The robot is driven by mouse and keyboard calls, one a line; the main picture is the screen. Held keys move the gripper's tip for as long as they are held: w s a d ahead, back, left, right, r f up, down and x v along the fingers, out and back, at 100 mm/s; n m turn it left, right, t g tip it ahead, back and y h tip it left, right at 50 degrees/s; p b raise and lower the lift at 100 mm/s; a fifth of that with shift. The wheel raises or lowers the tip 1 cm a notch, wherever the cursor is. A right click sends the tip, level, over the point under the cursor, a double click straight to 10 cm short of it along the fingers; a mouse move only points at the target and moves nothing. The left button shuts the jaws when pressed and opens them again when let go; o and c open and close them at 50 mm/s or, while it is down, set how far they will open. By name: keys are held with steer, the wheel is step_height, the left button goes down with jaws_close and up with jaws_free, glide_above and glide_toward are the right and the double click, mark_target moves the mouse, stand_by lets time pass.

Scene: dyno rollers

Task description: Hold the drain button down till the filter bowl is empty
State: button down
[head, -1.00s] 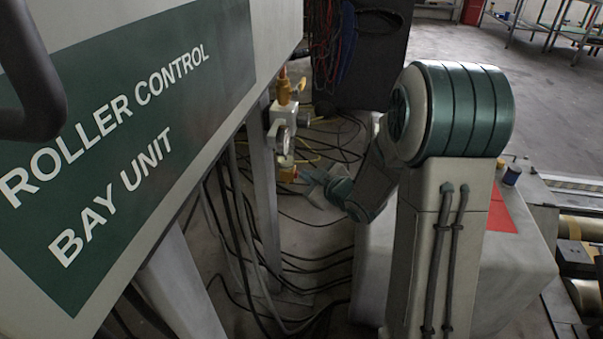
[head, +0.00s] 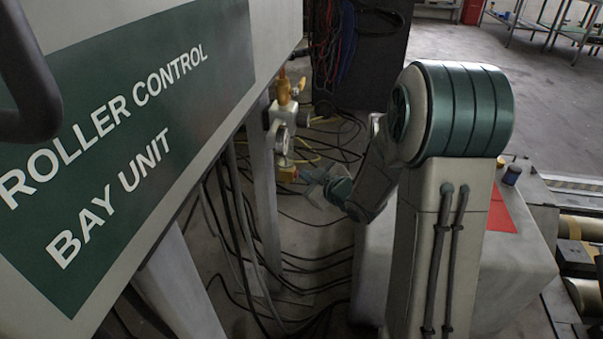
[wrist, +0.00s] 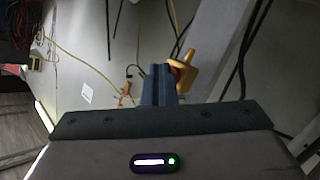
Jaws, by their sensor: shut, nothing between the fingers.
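A small red piece, perhaps the drain button (wrist: 173,72), shows beside the yellow part, partly behind my fingers. My gripper (wrist: 158,72) is shut and empty, its tips right at the red piece in the wrist view. In the head view my gripper (head: 305,178) is just right of the yellow part. I cannot tell contact or the bowl's level.
The cabinet marked Roller Control Bay Unit (head: 215,110) fills the left. Dark cables (head: 250,250) hang and lie on the floor beneath it. A dark panel with coloured cables (head: 365,60) stands behind. The floor around the cables is otherwise open.

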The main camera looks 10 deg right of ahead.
steer(key=shift+s+d, duration=0.25)
steer(key=shift+d, duration=0.5)
steer(key=shift+s+d+p, duration=0.15)
steer(key=shift+s+d, duration=0.1)
steer(key=shift+d, duration=0.55)
steer(key=shift+s+d+p, duration=0.2)
steer(key=shift+s+d, duration=0.05)
steer(key=shift+d, duration=0.6)
steer(key=shift+s+d+p, duration=0.15)
steer(key=shift+s+d, duration=0.1)
steer(key=shift+d, duration=0.55)
